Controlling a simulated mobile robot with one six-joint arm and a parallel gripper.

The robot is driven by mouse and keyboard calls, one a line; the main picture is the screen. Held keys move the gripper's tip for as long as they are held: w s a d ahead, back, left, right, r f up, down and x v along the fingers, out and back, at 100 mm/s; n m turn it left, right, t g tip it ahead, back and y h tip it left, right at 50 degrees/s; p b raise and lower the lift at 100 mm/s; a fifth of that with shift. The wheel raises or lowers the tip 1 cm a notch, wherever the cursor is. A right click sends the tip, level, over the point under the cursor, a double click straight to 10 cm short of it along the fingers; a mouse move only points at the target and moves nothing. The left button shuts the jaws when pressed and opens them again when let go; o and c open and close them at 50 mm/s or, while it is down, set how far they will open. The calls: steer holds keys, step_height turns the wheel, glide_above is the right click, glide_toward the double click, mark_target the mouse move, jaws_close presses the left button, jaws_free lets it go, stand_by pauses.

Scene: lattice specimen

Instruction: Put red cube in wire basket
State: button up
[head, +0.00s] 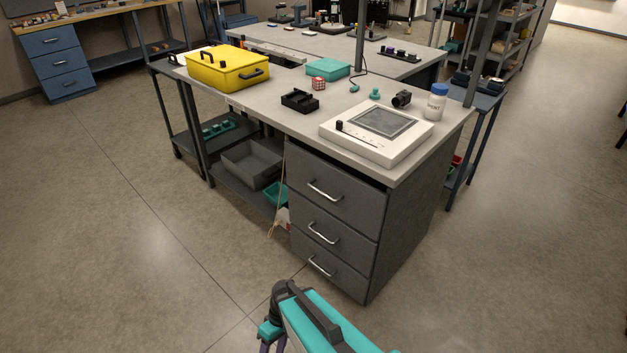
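A small red cube with a pale lattice pattern (317,83) sits on the grey workbench (290,118), in front of a flat teal box (328,68) and behind a black holder (299,101). I cannot make out a wire basket in the head view. Part of my teal arm shows at the bottom edge, on the floor side of the bench and well away from the cube. My gripper's fingertips do not show.
A yellow case (227,68) stands at the bench's left, a white instrument (377,134) and white bottle (435,102) at its right. A grey bin (251,164) sits on the shelf below. Grey drawers (330,205) face me. The floor to left and right is clear.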

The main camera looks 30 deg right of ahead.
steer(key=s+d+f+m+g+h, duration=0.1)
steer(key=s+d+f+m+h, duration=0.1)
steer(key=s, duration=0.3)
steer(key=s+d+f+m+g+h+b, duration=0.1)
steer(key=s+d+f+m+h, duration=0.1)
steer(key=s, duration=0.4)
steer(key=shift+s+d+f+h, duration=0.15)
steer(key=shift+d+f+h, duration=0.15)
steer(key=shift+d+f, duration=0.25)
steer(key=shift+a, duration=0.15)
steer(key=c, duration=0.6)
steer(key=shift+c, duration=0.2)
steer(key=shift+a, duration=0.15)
